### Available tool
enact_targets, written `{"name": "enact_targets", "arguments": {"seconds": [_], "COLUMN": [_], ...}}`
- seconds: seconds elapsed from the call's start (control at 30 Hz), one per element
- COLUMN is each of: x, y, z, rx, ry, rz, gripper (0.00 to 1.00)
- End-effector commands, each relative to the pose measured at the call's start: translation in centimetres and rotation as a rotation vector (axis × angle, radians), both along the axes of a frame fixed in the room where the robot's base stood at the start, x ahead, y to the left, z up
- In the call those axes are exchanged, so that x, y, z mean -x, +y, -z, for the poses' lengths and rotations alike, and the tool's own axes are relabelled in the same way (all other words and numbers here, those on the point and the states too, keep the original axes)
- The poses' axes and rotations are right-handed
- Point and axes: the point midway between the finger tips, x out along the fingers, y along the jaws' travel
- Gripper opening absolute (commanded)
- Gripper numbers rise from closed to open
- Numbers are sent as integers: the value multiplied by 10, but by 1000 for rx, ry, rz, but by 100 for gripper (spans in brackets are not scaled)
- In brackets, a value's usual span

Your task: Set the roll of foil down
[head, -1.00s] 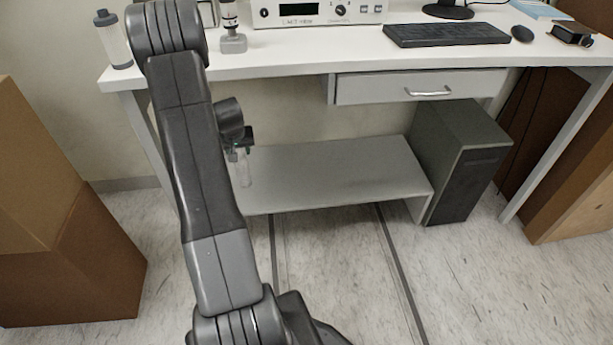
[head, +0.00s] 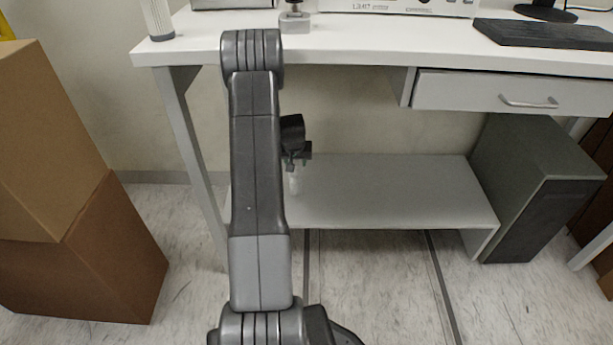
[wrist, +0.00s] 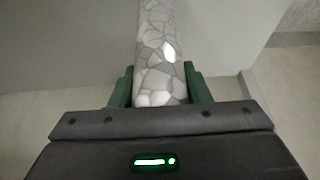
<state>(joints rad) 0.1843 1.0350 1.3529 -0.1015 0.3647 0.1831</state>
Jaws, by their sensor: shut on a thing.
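The roll of foil (wrist: 160,50) is a pale grey cylinder with a crackled, shiny surface. In the wrist view it runs up from between the green fingers of my gripper (wrist: 157,88), which is shut on it. In the head view my gripper (head: 297,158) is beneath the desk, partly hidden by my arm. A short part of the roll (head: 294,184) shows below the fingers, roughly upright, in front of or over the left part of the low grey shelf (head: 400,190). I cannot tell whether it touches the shelf.
The white desk (head: 370,45) with a drawer (head: 500,92) is above the shelf. A dark computer tower (head: 535,185) stands right of the shelf. Stacked cardboard boxes (head: 80,250) stand at the left. The visible shelf top looks bare right of the roll.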

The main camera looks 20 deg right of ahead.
Motion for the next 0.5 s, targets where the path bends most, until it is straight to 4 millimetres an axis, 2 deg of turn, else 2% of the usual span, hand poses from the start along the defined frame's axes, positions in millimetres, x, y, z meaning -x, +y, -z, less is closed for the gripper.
{"name": "enact_targets", "arguments": {"seconds": [0.03,0.17,0.4,0.5], "x": [0,-1,0,-1], "y": [0,0,0,0], "z": [11,22,53,54], "rx": [0,0,0,1], "ry": [1,-1,0,-2], "rz": [0,0,-1,-1], "gripper": [0,0,0,0]}}
